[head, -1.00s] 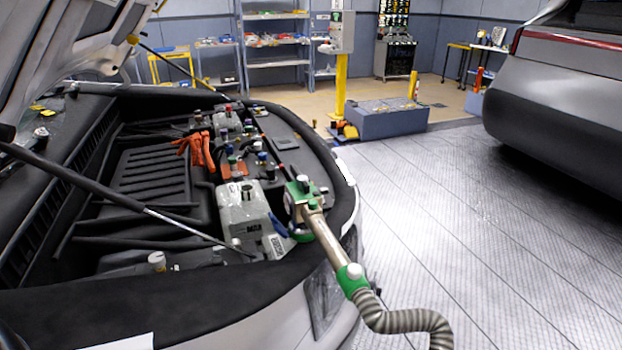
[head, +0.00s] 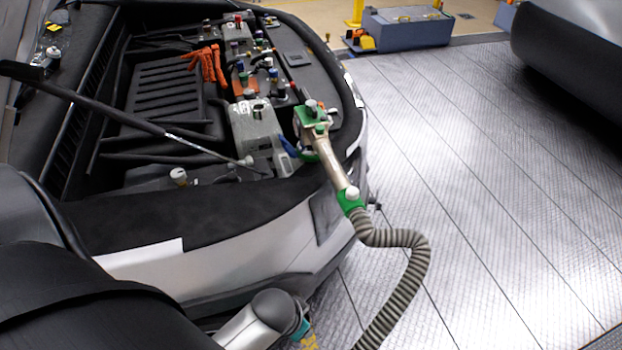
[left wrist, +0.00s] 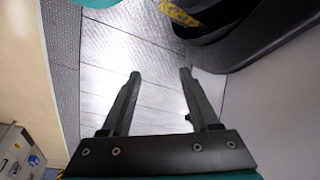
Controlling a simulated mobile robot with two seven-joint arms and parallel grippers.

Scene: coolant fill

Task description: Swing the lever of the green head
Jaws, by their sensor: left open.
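A blue curved piece (head: 289,147) shows at the head's left side; I cannot tell for sure which part is the lever. My left gripper (left wrist: 160,73) is open and empty over floor in the left wrist view. In the head view only my left arm shows, low at the left, well apart from the green head. My right gripper is out of view.
The car's front bumper (head: 230,245) lies between my left arm and the bay. A thin prop rod (head: 130,115) crosses the bay. Orange gloves (head: 208,62) lie farther back. The floor (head: 500,200) to the right is clear up to another car (head: 570,70).

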